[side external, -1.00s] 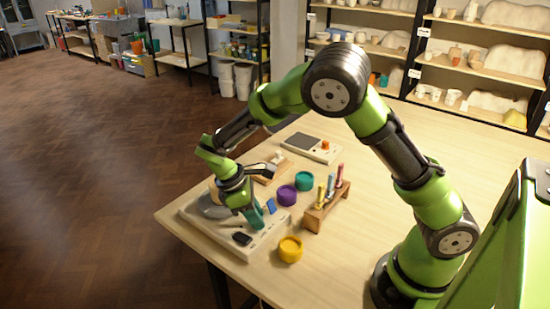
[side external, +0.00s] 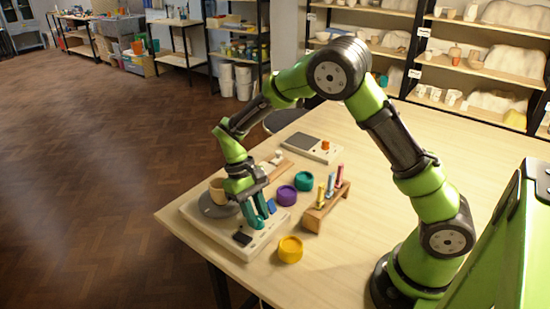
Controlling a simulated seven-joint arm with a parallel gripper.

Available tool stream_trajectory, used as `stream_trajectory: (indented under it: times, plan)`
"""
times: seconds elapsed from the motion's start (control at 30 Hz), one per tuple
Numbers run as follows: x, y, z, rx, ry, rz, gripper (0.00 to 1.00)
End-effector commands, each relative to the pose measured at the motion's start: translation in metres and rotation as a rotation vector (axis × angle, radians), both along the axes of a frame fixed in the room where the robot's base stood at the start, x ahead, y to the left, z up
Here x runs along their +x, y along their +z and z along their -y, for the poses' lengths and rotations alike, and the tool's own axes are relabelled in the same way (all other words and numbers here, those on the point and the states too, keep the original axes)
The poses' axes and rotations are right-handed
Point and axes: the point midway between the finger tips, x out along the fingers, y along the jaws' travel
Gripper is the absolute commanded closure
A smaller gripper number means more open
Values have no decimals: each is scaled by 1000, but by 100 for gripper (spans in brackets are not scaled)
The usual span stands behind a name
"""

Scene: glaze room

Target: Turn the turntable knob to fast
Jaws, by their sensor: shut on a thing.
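The turntable (side external: 258,245) is a pale box near the table's left corner, with a grey disc (side external: 209,207) on top. A tan pot (side external: 217,190) stands on the disc, partly behind my gripper. A black control (side external: 242,238) sits on the box's front part, and a small blue part (side external: 271,206) shows beside my fingers. My gripper (side external: 260,217) points down at the box's top, right of the disc, with teal fingers. It is shut on the knob, which the fingers hide. The knob's setting cannot be read.
Yellow (side external: 290,250), purple (side external: 287,196) and teal (side external: 303,181) round containers stand to the right. A wooden rack (side external: 325,207) holds several coloured tools. The table's right part is clear.

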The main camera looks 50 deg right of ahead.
Motion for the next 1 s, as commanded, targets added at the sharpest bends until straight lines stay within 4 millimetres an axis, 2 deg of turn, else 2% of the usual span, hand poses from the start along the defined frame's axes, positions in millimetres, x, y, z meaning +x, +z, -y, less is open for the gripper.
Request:
stream_trajectory:
  times: [0.2, 0.5, 1.0]
  plan:
    - [0, 1, 2, 2, -196, 3, 100]
    - [0, 1, 3, 2, -390, 5, 100]
    - [0, 1, 3, 1, -494, 4, 100]
